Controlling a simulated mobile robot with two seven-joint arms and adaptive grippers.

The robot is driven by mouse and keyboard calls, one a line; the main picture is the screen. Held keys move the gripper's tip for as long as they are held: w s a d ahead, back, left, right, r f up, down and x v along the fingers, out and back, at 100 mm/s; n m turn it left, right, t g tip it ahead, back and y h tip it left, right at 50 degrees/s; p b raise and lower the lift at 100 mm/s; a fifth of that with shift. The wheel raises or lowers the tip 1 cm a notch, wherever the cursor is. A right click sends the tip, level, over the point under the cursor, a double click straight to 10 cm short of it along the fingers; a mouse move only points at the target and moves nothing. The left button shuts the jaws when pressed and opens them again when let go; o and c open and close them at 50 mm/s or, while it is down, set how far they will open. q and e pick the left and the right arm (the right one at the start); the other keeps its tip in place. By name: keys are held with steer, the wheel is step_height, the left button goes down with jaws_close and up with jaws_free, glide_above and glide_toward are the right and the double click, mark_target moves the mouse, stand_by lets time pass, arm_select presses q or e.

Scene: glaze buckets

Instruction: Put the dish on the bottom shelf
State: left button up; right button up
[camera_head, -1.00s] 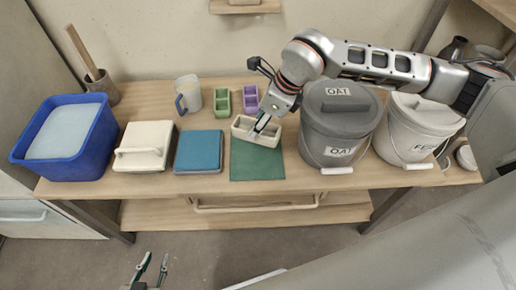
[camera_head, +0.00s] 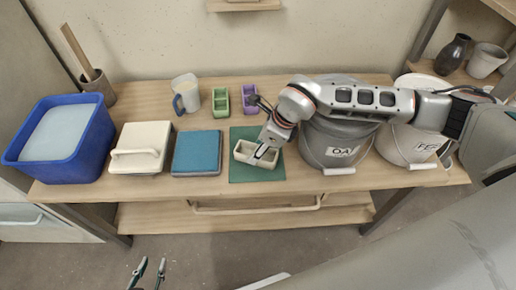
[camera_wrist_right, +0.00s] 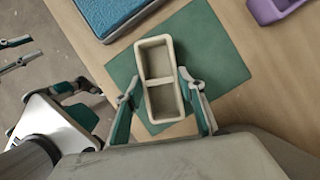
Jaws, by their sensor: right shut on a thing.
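The dish is a small cream tray with two compartments (camera_head: 243,157). It is at the green mat (camera_head: 245,175), and I cannot tell whether it touches it. It also shows in the right wrist view (camera_wrist_right: 155,58), with the mat visible around it. My right gripper (camera_head: 266,152) has its fingers at the dish's sides and is shut on it; its fingers show in the wrist view (camera_wrist_right: 160,105). My left gripper (camera_head: 149,270) is open and empty at the bottom of the head view, low in front of the table. A wooden lower shelf (camera_head: 160,218) runs under the tabletop.
A grey OAT bucket (camera_head: 335,155) and a pale bucket (camera_head: 400,150) stand right of the mat. Left are a blue sponge pad (camera_head: 197,152), a cream lidded box (camera_head: 140,135) and a blue tub (camera_head: 45,165). Green (camera_head: 220,100) and purple (camera_head: 250,92) trays and a jug (camera_head: 186,95) stand behind.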

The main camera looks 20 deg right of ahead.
steer(key=shift+f, duration=0.1)
steer(key=o, duration=1.3)
steer(key=shift+o, duration=0.2)
